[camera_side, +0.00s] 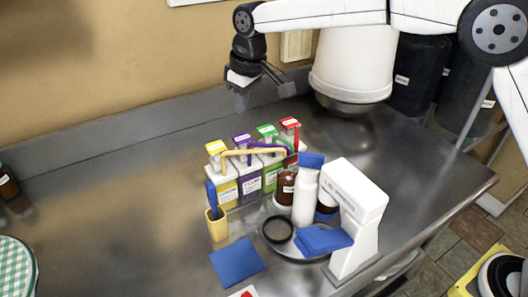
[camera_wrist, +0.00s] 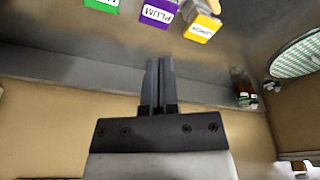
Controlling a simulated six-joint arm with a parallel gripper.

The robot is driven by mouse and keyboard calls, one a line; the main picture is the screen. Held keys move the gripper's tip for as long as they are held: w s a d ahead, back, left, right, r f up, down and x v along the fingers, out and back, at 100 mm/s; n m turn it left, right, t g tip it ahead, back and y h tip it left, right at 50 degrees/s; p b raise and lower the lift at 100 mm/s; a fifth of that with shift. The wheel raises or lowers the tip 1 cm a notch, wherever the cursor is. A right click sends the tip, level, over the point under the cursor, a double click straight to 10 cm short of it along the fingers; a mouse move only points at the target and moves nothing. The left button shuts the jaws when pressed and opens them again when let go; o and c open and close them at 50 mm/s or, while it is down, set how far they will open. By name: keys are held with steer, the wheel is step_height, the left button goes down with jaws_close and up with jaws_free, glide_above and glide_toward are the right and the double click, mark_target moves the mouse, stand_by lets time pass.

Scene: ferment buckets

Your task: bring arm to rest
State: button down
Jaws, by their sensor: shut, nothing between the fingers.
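My gripper (camera_side: 241,100) hangs in the air near the back wall, above the rear of the steel counter (camera_side: 120,180). In the wrist view my gripper (camera_wrist: 158,68) shows its two fingers side by side, shut, with nothing held. It is apart from all the objects. Part of my arm reaches in from the top right of the side view.
Yellow, purple, green and red labelled containers (camera_side: 224,184) stand mid-counter. Near them are a white machine (camera_side: 356,205), a white bottle (camera_side: 305,195), a brown jar (camera_side: 286,188), and a blue cloth (camera_side: 237,262). The left counter is mostly clear.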

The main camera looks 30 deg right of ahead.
steer(key=shift+r, duration=0.65)
steer(key=s+d+f+m, duration=0.2)
steer(key=s+d+f, duration=0.1)
steer(key=s+d, duration=0.3)
steer(key=s+d+f+m, duration=0.1)
steer(key=s+d+f, duration=0.25)
steer(key=d, duration=0.45)
steer(key=s+d+f+m, duration=0.1)
steer(key=s+d+f, duration=0.1)
steer(key=s, duration=0.3)
steer(key=s+d+f+m, duration=0.1)
steer(key=s+d+f, duration=0.2)
steer(key=s, duration=0.3)
steer(key=s+d+f+m+h, duration=0.1)
steer(key=s+d+f, duration=0.1)
steer(key=s, duration=0.3)
steer(key=shift+s+d+f+t, duration=0.3)
steer(key=shift+s+d, duration=0.1)
steer(key=shift+d, duration=0.3)
